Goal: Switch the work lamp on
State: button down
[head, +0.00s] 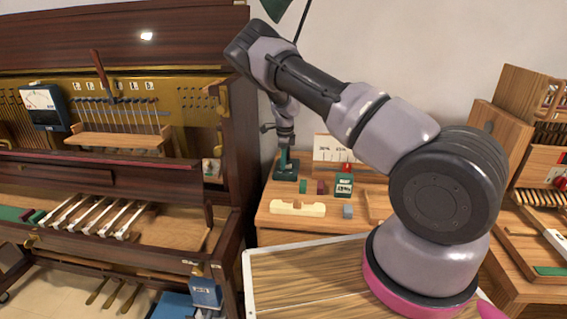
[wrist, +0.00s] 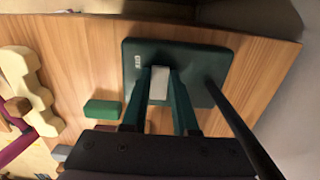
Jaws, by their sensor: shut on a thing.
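The work lamp has a dark green base (head: 279,170) on the wooden bench, a thin dark stem and a green shade (head: 275,7), partly cut off at the top of the head view. In the wrist view the base (wrist: 135,58) is a dark plate with a small unreadable label, and the stem (wrist: 238,122) rises at the right. My gripper (wrist: 160,85) points down over the base, its green fingers shut on a pale grey switch (wrist: 159,83). In the head view my gripper (head: 286,158) is small and low over the base. I cannot tell whether the lamp is lit.
A green block (wrist: 102,109) and a cream wavy piece (wrist: 28,88) lie left of the base. A box with a red top (head: 344,185) and a grey block (head: 348,211) stand on the bench. The open piano (head: 230,150) stands close at the left.

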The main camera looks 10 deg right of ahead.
jog(key=shift+s+d+r+y, duration=0.1)
jog(key=shift+d+y, duration=0.3)
jog(key=shift+y, duration=0.4)
jog(key=shift+t+y, duration=0.5)
jog(key=shift+y, duration=0.5)
jog(key=shift+d, duration=0.1)
jog(key=c, duration=0.7)
grip_release()
jog(key=v, duration=1)
jog(key=shift+s+d+r, duration=0.1)
jog(key=shift+s+r, duration=0.05)
jog(key=shift+r, duration=0.2)
